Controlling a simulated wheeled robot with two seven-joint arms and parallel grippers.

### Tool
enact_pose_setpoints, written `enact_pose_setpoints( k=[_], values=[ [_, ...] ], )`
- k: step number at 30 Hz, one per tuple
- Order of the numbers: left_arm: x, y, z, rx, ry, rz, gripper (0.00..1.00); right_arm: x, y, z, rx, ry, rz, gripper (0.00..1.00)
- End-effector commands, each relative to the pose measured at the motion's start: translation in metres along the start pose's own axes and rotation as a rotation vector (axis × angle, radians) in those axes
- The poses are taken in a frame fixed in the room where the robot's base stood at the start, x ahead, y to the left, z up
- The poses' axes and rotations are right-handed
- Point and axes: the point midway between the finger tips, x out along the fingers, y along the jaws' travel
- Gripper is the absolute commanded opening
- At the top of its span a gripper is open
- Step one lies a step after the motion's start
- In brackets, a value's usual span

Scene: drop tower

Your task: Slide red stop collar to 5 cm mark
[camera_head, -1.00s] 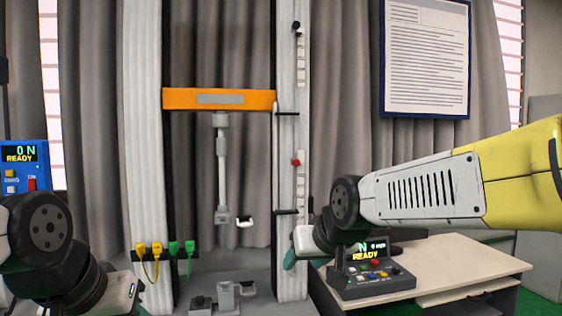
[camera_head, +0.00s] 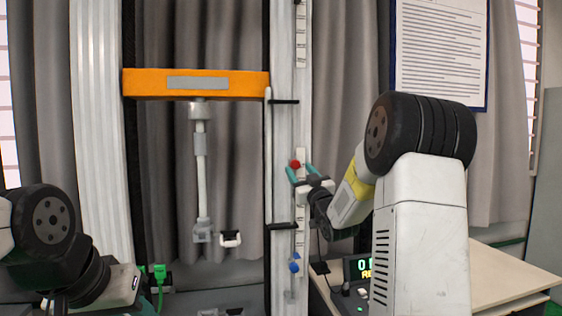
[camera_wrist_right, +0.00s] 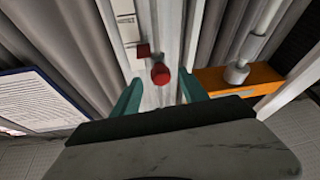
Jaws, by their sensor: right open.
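The red stop collar (camera_head: 296,163) is a small red knob on the thin vertical rod beside the scale strip on the right column. In the right wrist view the red collar (camera_wrist_right: 160,73) lies ahead of the fingertips, between their lines. My right gripper (camera_head: 301,172) is open, with its teal fingertips close below the collar and one on each side. In the wrist view the right gripper (camera_wrist_right: 162,95) shows a clear gap between its fingers. Contact cannot be told. Of my left arm only the wrist links show at lower left; its fingers are not seen.
A blue knob (camera_head: 294,264) sits lower on the rod. Black brackets stick out from the column above (camera_head: 284,101) and below (camera_head: 281,226) the red collar. An orange crossbeam (camera_head: 140,84) spans the columns at left. A control box (camera_head: 357,270) stands on the desk at right.

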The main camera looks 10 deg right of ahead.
Motion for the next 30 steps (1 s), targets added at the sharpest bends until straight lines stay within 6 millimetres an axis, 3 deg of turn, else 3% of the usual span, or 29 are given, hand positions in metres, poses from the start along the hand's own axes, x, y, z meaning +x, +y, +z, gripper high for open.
enact_pose_setpoints(
  k=[12, 24, 30],
  values=[
    [0.0, 0.0, 0.0, 0.0, 0.0, 0.0, 0.36, 0.061, -0.001, 0.0, 0.0, -0.001, 0.0, 0.51],
    [0.0, 0.0, 0.0, 0.0, 0.0, 0.0, 0.36, 0.072, -0.001, 0.0, 0.001, -0.002, 0.0, 0.51],
    [0.0, 0.0, 0.0, 0.0, 0.0, 0.0, 0.36, 0.071, -0.001, 0.0, 0.001, -0.002, 0.0, 0.14]
  ],
)
